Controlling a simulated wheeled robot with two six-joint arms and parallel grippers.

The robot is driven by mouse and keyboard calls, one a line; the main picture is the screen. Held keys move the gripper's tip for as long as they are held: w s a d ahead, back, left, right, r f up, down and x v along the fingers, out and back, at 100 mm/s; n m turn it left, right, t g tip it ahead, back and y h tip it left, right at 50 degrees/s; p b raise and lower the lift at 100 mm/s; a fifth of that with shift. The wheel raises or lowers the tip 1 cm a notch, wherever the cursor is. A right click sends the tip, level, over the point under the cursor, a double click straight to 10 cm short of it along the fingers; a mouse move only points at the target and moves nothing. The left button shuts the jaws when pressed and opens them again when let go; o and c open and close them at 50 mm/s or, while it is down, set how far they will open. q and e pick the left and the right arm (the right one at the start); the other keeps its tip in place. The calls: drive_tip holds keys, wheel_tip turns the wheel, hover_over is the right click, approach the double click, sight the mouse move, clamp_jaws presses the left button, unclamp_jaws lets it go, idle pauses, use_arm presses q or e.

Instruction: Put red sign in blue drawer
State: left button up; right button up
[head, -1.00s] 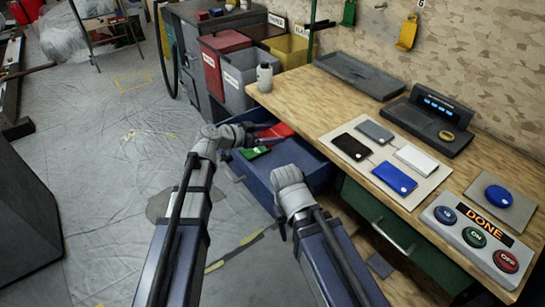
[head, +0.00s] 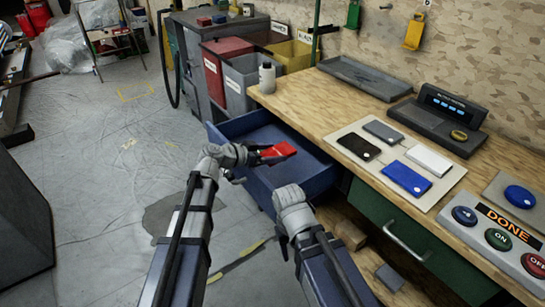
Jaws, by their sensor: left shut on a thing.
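The blue drawer (head: 262,187) stands pulled open under the left end of the workbench. My left gripper (head: 256,155) is over the drawer opening. It is shut on the red sign (head: 279,151), a small flat red piece that juts out to the right of the fingers. The sign appears to be above the drawer's inside; its exact height is hard to tell. My right arm ends in front of the drawer's right part, and its gripper (head: 283,238) is mostly hidden behind the wrist, so its jaws cannot be read.
The wooden workbench (head: 310,112) holds several phones on a board, a black device (head: 437,122) and a panel of buttons (head: 497,240). A green drawer (head: 385,222) is shut below it. Red (head: 212,80) and grey (head: 246,82) bins stand behind.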

use_arm(q)
drive_tip(key=shift+f+b, duration=0.4)
drive_tip(key=shift+b, duration=0.05)
drive_tip(key=shift+s+f, duration=0.1)
drive_tip(key=o, duration=1.2)
drive_tip(key=shift+s, duration=0.1)
drive_tip(key=shift+r+p, duration=0.4)
drive_tip(key=shift+r, duration=0.05)
drive_tip(key=p+v, duration=0.4)
drive_tip(key=v, duration=0.6)
drive_tip(key=shift+a+r, duration=0.2)
drive_tip(key=shift+r, duration=0.05)
drive_tip(key=shift+s+a+r+p, duration=0.15)
drive_tip(key=shift+s+a+p, duration=0.2)
drive_tip(key=shift+a, duration=0.25)
